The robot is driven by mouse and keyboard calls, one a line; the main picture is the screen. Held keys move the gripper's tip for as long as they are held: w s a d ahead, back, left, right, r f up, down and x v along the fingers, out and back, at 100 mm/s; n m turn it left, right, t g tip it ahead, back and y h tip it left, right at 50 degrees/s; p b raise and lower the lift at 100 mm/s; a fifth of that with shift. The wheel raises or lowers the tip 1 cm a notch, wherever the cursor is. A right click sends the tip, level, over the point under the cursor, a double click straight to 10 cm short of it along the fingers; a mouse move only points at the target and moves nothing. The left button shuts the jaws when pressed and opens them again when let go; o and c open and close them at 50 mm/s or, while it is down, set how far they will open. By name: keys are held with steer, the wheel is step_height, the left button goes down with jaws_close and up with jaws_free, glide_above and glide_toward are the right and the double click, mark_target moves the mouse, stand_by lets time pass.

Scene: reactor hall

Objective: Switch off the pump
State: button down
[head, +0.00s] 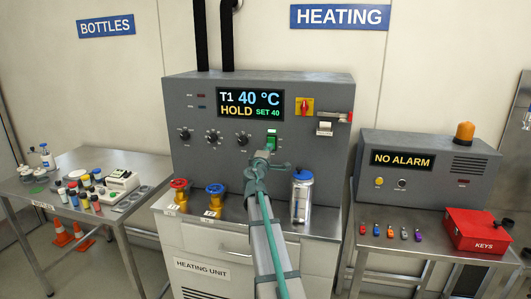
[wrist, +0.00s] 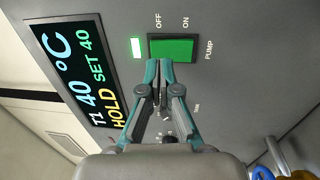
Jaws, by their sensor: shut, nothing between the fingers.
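The pump switch (wrist: 172,48) is a green rocker on the grey heating unit panel, with OFF and ON beside it and PUMP printed nearby. A small lamp (wrist: 136,47) at its OFF end glows bright green. The switch also shows in the head view (head: 272,138), under the display. My gripper (wrist: 158,66) is shut and empty, its tips close to the switch's edge, nearer the OFF end. I cannot tell if they touch it. In the head view my gripper (head: 262,160) is just below the switch.
The display (head: 251,104) reads T1 40 °C, HOLD, SET 40. Several black knobs (head: 212,137) sit left of the switch, and a red-yellow rotary switch (head: 304,107) is up right.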

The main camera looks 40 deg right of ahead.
steer(key=p+x, duration=0.1)
steer(key=x, duration=0.3)
steer(key=shift+d, duration=0.15)
steer(key=shift+w+d+f+b, duration=0.15)
steer(key=shift+w+b, duration=0.1)
steer(key=shift+b, duration=0.25)
steer(key=shift+r, duration=0.3)
steer(key=b, duration=0.2)
glide_toward(273, 140)
steer(key=s+a+r, duration=0.2)
steer(key=s+a, duration=0.1)
steer(key=a, duration=0.2)
steer(key=shift+s+r, duration=0.3)
steer(key=shift+s, duration=0.05)
